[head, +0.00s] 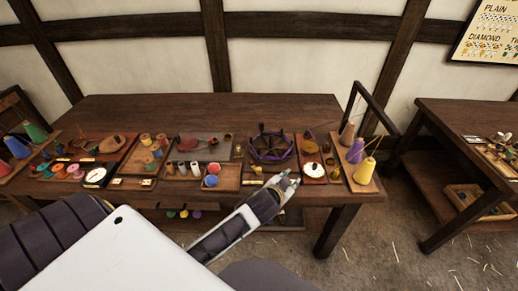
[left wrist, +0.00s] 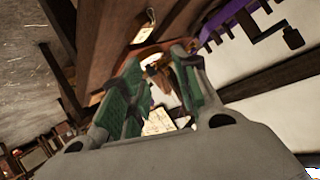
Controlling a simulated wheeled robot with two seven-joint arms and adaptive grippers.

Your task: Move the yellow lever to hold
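My left gripper (head: 286,182) is at the front edge of the middle table, just left of a board with a white round dial (head: 314,170). In the left wrist view the gripper's (left wrist: 156,62) two green-padded fingers are apart. A pale disc and a brownish-orange part (left wrist: 155,58) show in the gap beyond them; I cannot tell whether a finger touches either. I cannot clearly make out the yellow lever in either view; the gripper may hide it. My right gripper is in neither view.
A dark wheel with purple (head: 272,147) stands behind the gripper. Purple and yellow cones (head: 364,172) stand at the table's right end under a dark frame (head: 375,110). Trays of spools and balls (head: 211,181) fill the left. Another table (head: 440,130) stands right, across a floor gap.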

